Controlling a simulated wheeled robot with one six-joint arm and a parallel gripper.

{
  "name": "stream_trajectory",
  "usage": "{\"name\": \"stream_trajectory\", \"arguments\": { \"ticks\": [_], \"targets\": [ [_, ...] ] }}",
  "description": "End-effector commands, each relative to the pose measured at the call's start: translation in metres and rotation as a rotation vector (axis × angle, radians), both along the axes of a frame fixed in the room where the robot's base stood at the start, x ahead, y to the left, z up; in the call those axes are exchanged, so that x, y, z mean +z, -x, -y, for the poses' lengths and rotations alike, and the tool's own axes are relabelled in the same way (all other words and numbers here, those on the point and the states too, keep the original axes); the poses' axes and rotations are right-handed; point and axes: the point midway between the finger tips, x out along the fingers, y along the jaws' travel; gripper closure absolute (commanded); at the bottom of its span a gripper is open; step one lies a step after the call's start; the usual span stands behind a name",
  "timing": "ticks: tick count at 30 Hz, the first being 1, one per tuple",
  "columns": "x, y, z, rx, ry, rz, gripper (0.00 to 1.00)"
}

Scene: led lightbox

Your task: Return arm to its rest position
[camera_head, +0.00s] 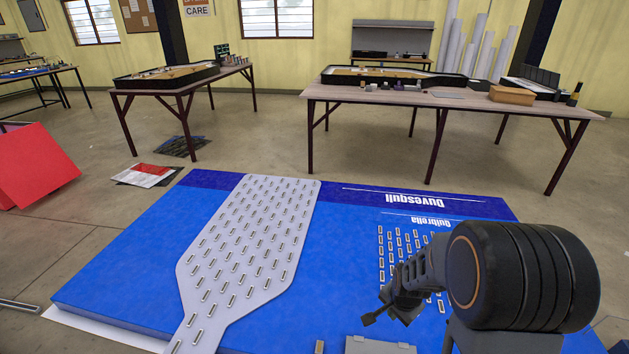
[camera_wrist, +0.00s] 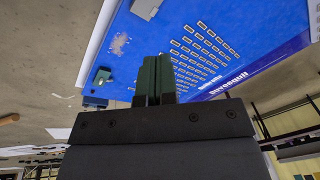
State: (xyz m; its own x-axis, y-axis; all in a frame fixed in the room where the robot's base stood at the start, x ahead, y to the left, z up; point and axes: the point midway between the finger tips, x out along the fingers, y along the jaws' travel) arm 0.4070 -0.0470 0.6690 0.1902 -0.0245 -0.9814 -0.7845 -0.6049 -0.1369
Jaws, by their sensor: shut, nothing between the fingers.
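My arm reaches in from the lower right of the head view, over the right part of a large blue lightbox board (camera_head: 130,265). My gripper (camera_head: 368,320) is at the arm's end and shows small and dark there. In the wrist view my gripper (camera_wrist: 155,98) has its two fingers together, shut with nothing between them. The board (camera_wrist: 150,40) lies beyond the fingertips, with rows of small LED strips on it. A grey bottle-shaped panel (camera_head: 245,250) covered with LED strips lies on the board's left half. My arm hides part of the right LED rows (camera_head: 388,245).
Two wooden tables with dark trays stand behind the board, one at the right (camera_head: 455,97) and one at the left (camera_head: 180,88). A red box (camera_head: 35,165) is at the far left. A grey block (camera_head: 380,345) lies at the board's front edge. Open floor separates board and tables.

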Motion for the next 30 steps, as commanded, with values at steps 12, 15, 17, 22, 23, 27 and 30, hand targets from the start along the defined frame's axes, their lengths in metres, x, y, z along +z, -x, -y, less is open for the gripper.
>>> {"name": "stream_trajectory", "arguments": {
  "ticks": [12,15,17,22,23,27,30],
  "targets": [
    [0.295,0.068,-0.04,0.679,0.147,0.087,1.0],
    [0.326,0.084,-0.045,0.781,0.173,0.098,1.0],
    [0.338,0.091,-0.047,0.826,0.184,0.102,1.0],
    [0.354,0.103,-0.05,0.894,0.2,0.105,1.0],
    [0.354,0.103,-0.05,0.894,0.2,0.105,1.0],
    [0.354,0.103,-0.05,0.894,0.2,0.105,1.0],
    [0.354,0.103,-0.05,0.894,0.2,0.105,1.0]
  ]
}}
